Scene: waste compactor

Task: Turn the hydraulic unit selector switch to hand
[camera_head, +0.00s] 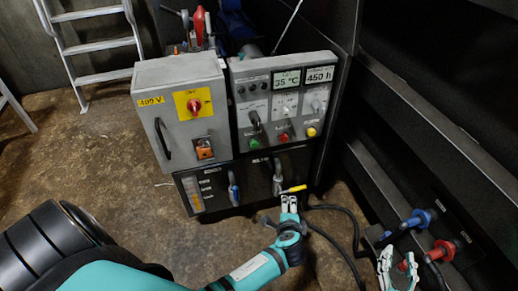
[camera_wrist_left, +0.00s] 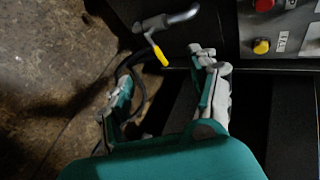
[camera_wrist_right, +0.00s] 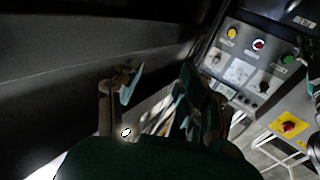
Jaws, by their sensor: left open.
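The grey control panel (camera_head: 285,105) stands upright in the head view, with a row of rotary switches above its buttons. The left one is a black-handled switch (camera_head: 255,120) above the green button; two lighter switches, a middle one (camera_head: 286,109) and a right one (camera_head: 316,105), sit beside it. Their labels are too small to read. My left gripper (camera_head: 289,205) is open and empty, below and apart from the panel, close to a yellow-handled valve (camera_head: 293,189). My right gripper (camera_head: 398,268) is open at the lower right, away from the panel. The right wrist view also shows the panel (camera_wrist_right: 238,72).
A grey cabinet (camera_head: 178,72) with a red-on-yellow main switch (camera_head: 193,105) adjoins the panel. Blue (camera_head: 418,218) and red (camera_head: 441,251) hose couplings are near my right gripper. A dark machine wall (camera_head: 430,110) bounds the right. A ladder (camera_head: 100,46) stands behind.

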